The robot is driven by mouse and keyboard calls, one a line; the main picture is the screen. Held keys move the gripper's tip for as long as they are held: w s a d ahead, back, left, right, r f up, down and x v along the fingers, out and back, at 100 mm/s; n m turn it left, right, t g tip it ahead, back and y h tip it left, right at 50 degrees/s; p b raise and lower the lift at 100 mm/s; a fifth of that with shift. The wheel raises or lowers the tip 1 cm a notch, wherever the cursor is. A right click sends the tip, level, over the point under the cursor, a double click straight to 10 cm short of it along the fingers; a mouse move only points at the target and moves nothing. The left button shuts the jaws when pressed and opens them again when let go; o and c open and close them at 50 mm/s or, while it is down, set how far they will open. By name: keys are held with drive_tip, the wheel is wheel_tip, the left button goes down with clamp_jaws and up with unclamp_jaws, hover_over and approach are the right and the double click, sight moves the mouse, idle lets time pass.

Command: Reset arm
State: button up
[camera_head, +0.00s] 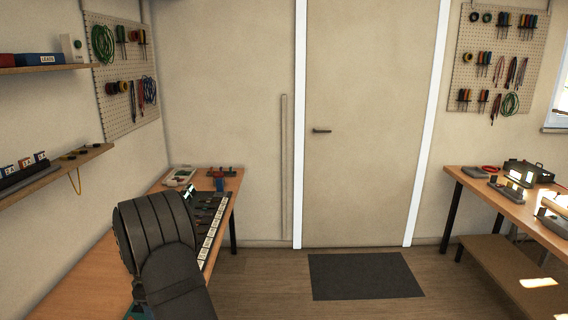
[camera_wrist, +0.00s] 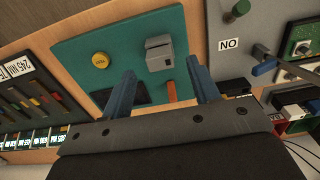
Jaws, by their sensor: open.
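My gripper (camera_wrist: 164,95) shows in the wrist view with its two blue fingers spread apart and nothing between them. It faces a teal panel (camera_wrist: 75,50) on a wooden surface. The panel carries a yellow round button (camera_wrist: 101,58), a grey block (camera_wrist: 159,54) and an orange strip (camera_wrist: 171,91). The fingers partly cover the panel and a dark area on it. Whether they touch the panel I cannot tell. In the head view, my dark arm stands over the left workbench (camera_head: 88,281) and hides the gripper's fingers and part of the bench.
In the wrist view, a grey plate labelled NO (camera_wrist: 229,44) and a green knob sit to the right; labelled slots (camera_wrist: 30,138) lie left. The head view shows wall shelves (camera_head: 60,172) at left, a closed door (camera_head: 370,120), a floor mat (camera_head: 365,276) and a right workbench (camera_head: 500,201).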

drive_tip(key=shift+r, duration=2.35)
